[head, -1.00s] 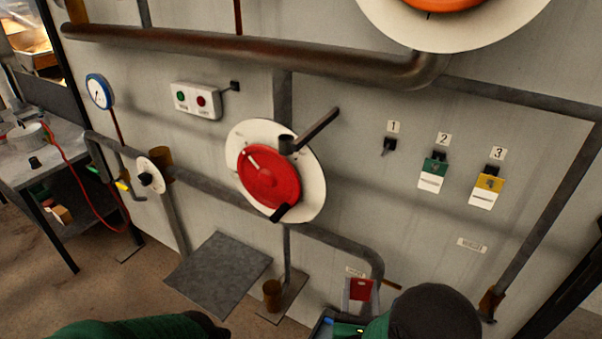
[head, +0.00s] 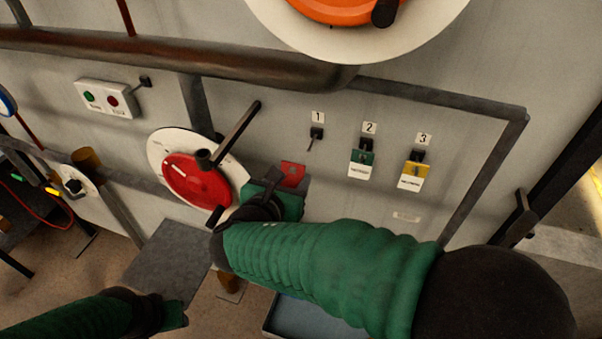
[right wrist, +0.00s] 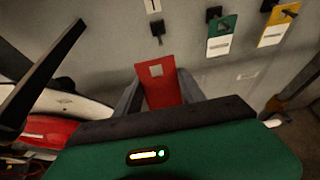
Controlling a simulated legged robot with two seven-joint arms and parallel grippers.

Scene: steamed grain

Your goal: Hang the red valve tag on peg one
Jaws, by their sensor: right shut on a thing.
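The red valve tag (head: 293,172) is held in my right gripper (head: 284,185), in front of the wall. In the right wrist view the red tag (right wrist: 160,82) stands between the two grey fingers, its top edge beyond them. Peg one (head: 316,134) is a bare dark peg under the label "1", above and to the right of the tag in the head view. It also shows in the right wrist view (right wrist: 158,30), just above the tag and apart from it. My left arm is at the lower left; its gripper (head: 175,318) shows only in part.
Peg two holds a green tag (head: 361,166) and peg three a yellow tag (head: 413,176). A red handwheel (head: 190,182) with a lever (head: 235,130) sticks out left of the right gripper. A tray (head: 290,315) is below my right arm.

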